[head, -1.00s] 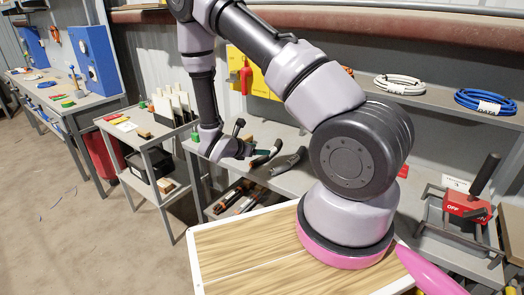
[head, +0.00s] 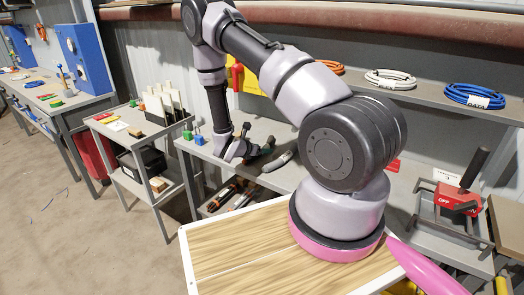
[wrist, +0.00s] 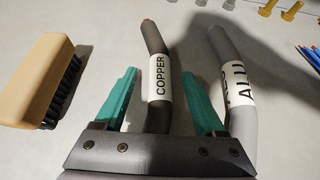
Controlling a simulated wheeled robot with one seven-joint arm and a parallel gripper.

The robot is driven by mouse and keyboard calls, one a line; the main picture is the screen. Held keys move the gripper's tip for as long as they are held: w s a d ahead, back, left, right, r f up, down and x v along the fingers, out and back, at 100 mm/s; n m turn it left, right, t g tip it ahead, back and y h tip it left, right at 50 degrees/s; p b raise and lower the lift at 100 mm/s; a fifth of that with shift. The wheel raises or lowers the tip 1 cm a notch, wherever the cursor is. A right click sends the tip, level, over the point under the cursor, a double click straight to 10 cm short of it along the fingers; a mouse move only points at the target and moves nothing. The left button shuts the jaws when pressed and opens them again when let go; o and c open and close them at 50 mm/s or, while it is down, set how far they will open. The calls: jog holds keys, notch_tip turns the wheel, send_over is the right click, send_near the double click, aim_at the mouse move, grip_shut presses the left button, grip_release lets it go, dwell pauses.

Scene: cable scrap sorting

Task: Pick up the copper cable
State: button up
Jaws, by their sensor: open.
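The copper cable (wrist: 157,70) is a dark grey length with a white COPPER label, lying on the grey bench in the wrist view. My gripper (wrist: 159,76) is open, with one teal finger on each side of this cable and visible gaps between. The cable's near end passes out of sight behind the gripper body. A second grey cable labelled ALU (wrist: 233,75) lies just right of the right finger. In the head view my gripper (head: 256,142) is low over the bench, and a grey cable (head: 279,161) shows beside it; its label is unreadable there.
A wooden brush (wrist: 40,80) with black bristles lies left of the gripper. Brass pieces (wrist: 290,9) and blue wires (wrist: 309,55) lie to the right. A shelf above the bench holds a white coil (head: 390,79) and a blue coil (head: 473,95).

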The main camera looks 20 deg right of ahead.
jog(key=shift+d, duration=0.1)
grip_shut()
dwell(1.3)
